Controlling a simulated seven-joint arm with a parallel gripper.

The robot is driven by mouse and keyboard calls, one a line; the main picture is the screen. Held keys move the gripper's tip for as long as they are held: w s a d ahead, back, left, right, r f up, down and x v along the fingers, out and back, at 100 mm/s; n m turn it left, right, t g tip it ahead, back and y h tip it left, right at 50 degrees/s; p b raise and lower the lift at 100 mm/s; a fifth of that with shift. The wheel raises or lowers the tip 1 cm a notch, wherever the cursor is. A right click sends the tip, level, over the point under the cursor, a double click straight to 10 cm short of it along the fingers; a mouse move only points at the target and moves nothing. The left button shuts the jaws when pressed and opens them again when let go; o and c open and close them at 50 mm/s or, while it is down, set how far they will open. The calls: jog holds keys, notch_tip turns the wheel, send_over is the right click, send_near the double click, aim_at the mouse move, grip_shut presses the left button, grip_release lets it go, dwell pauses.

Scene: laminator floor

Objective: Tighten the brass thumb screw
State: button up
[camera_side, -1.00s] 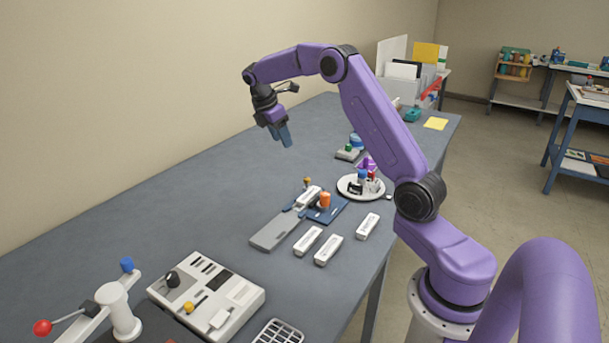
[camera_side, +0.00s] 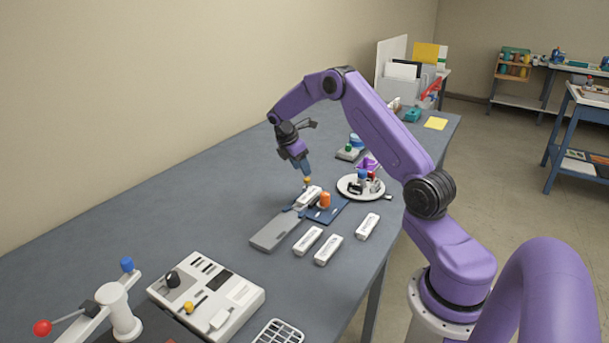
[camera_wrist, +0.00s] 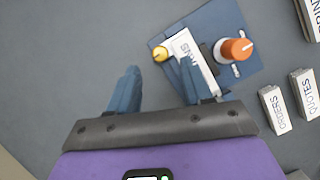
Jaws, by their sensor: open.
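The brass thumb screw (camera_side: 307,181) is a small gold knob at the back edge of the blue fixture plate (camera_side: 331,214). It also shows in the wrist view (camera_wrist: 160,54), beside the end of a white lettered block (camera_wrist: 203,75) seated on the plate. My gripper (camera_side: 305,172) is close above the screw in the side view, pointing down. In the wrist view its two blue fingers (camera_wrist: 155,82) are apart, with nothing between them, and the screw lies ahead of the gap. How much height separates fingertips and screw is hard to tell.
An orange knob (camera_side: 325,200) stands on the plate beside the white block. A grey slab (camera_side: 274,232) lies in front, and several loose white lettered blocks (camera_side: 328,250) lie to the right. A round white tray (camera_side: 345,191) holds small parts.

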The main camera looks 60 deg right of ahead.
aim_at(305, 179)
jog(key=shift+x, duration=2.2)
grip_shut()
